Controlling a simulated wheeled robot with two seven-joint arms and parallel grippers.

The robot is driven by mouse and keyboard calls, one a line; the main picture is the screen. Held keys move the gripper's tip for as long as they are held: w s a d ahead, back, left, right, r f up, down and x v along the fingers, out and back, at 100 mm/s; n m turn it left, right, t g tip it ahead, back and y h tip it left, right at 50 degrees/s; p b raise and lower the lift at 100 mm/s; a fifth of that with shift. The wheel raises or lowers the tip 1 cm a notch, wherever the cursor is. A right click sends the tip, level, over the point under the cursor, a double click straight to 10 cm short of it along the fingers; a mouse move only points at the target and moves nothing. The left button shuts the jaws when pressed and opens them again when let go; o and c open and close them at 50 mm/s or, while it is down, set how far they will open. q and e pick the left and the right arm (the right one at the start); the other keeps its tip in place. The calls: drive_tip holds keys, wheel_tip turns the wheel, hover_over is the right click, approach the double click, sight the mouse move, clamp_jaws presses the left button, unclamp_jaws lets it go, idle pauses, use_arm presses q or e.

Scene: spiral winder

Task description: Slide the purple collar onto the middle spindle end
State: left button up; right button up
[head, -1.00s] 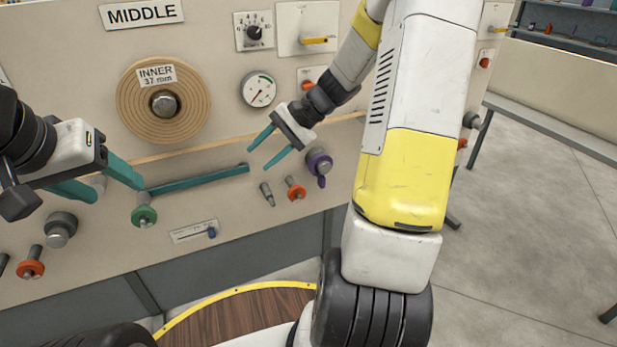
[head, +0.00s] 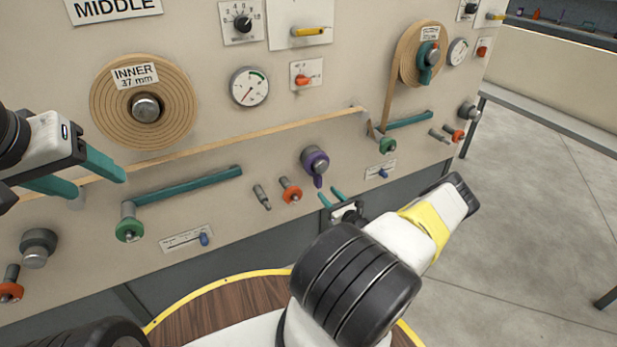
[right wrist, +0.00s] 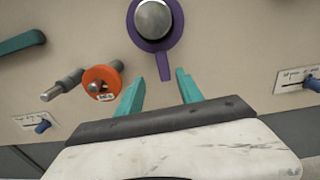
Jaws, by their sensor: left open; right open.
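The purple collar (head: 315,158) sits around a grey round peg on the panel, its tab pointing down. It also shows in the right wrist view (right wrist: 163,62). My right gripper (head: 330,196) is open just below the collar. In the right wrist view the open fingers (right wrist: 160,82) stand either side of the tab's lower end, with no contact visible. The middle spindle end (head: 146,107) is a bare grey knob in the wound roll labelled INNER 37 mm, under the MIDDLE sign (head: 112,8).
An orange-ringed peg (head: 291,190) stands left of the collar and shows in the right wrist view (right wrist: 101,82). A teal arm with a green roller (head: 129,230) lies below the roll. A tan strip runs across the panel. A second roll (head: 408,62) is at upper right.

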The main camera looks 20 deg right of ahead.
sight(320, 185)
drive_tip(key=shift+m+h, duration=0.3)
drive_tip(key=shift+w+a+f, duration=0.1)
drive_tip(key=shift+w+f, duration=0.1)
drive_tip(key=shift+w, duration=2)
drive_tip(key=shift+w+a+f, duration=0.1)
drive_tip(key=shift+w+f, duration=0.1)
drive_tip(key=shift+w, duration=2)
clamp_jaws()
